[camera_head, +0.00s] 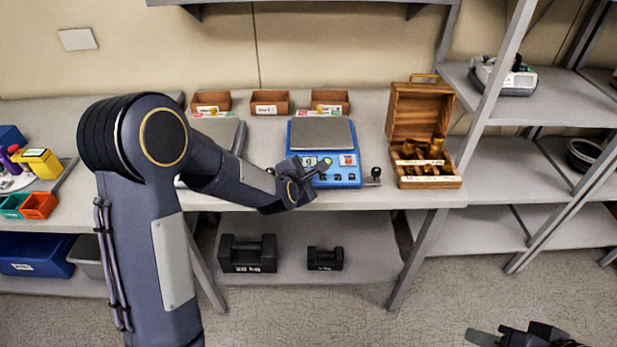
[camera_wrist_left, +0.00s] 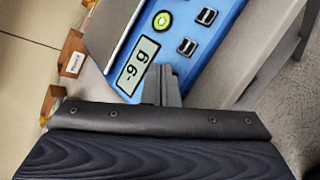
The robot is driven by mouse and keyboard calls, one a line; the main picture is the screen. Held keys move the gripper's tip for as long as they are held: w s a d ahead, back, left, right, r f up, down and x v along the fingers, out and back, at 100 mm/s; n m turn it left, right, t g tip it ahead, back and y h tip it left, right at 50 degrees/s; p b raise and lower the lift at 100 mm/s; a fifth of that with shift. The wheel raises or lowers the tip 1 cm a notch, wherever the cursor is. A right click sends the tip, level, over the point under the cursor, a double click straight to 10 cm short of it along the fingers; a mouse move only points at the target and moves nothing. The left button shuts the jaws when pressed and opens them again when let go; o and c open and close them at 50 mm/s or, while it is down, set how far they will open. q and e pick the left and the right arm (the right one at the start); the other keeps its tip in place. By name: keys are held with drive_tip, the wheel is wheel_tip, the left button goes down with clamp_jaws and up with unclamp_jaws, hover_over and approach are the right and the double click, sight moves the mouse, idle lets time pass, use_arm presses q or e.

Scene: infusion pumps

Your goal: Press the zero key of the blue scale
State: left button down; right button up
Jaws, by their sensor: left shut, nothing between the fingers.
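The blue scale (camera_head: 357,142) stands on the bench with a grey pan (camera_head: 320,132) on top. Its front has a lit display (camera_head: 310,161) and a row of small dark keys (camera_head: 337,177). The left wrist view shows the display (camera_wrist_left: 137,66), two keys (camera_wrist_left: 187,46) and a green-ringed round spot (camera_wrist_left: 162,20). My left gripper (camera_head: 322,165) is shut and empty at the scale's front left, over the panel. In the wrist view its fingertips (camera_wrist_left: 160,70) are beside the display and hide part of the panel. I cannot tell whether they touch. My right gripper (camera_head: 488,338) is partly visible at the lower right.
A wooden weight box (camera_head: 430,183) stands open right of the scale. Brown bins (camera_head: 270,103) line the bench's back. A grey scale is partly behind my left arm. Black weights (camera_head: 248,253) rest on the lower shelf. A metal rack (camera_head: 490,165) stands at right.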

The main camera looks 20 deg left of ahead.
use_arm(q)
drive_tip(key=shift+f, duration=0.2)
drive_tip(key=shift+r, duration=0.1)
idle(0.4)
drive_tip(key=shift+s+r, duration=0.2)
drive_tip(key=shift+r, duration=0.45)
drive_tip(key=shift+r, duration=0.1)
drive_tip(key=r+p, duration=0.2)
drive_tip(key=r, duration=0.1)
drive_tip(key=s+r+p, duration=0.1)
drive_tip(key=shift+s+d+r, duration=0.1)
drive_tip(key=shift+d+r, duration=0.15)
drive_tip(key=shift+r, duration=0.05)
idle(0.6)
